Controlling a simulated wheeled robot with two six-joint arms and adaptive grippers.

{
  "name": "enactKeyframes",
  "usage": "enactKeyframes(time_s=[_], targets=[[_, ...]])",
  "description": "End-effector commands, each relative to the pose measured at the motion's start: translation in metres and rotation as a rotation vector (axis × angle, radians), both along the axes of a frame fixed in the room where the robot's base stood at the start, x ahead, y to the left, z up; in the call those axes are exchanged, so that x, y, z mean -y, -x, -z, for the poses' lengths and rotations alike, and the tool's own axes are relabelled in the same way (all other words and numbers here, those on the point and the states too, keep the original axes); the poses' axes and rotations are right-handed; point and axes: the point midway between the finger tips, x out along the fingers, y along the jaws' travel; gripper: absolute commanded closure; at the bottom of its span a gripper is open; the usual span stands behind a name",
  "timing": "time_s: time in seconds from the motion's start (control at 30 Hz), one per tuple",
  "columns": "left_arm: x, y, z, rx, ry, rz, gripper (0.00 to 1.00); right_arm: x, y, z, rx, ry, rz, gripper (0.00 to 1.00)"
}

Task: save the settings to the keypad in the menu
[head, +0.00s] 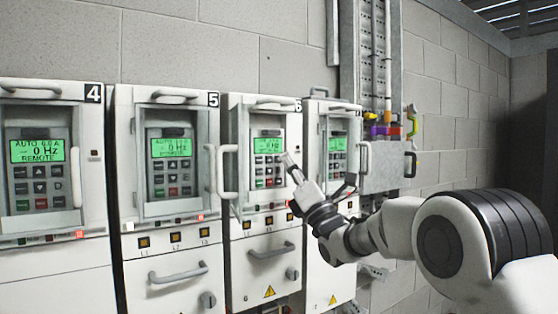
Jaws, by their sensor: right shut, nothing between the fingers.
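Below the screen are several dark keys, with a green and a red one at the bottom. My right gripper (287,157) is shut and empty, its tips in front of the keypad's right side near the screen's lower right corner. I cannot tell whether the tips touch the keypad. The gripper hides part of the right key column. My left gripper is not in view.
Drive 4 (50,100) and drive 5 (165,107) stand to the left, with lit screens and handles. Another drive (338,115) stands right, partly behind my arm. A handle (228,172) sticks out left of the keypad. A grey box (388,165) is on the wall.

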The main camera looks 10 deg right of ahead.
Motion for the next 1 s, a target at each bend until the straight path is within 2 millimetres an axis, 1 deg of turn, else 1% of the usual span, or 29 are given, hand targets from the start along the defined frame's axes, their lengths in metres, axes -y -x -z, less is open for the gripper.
enactKeyframes(time_s=[0.77, 1.0], targets=[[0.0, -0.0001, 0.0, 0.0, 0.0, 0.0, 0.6, 0.0001, 0.0001, -0.0002, 0.0, 0.0, 0.0, 1.0], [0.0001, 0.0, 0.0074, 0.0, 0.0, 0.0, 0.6, -0.0026, -0.0057, 0.0011, 0.002, 0.001, -0.001, 1.0]])
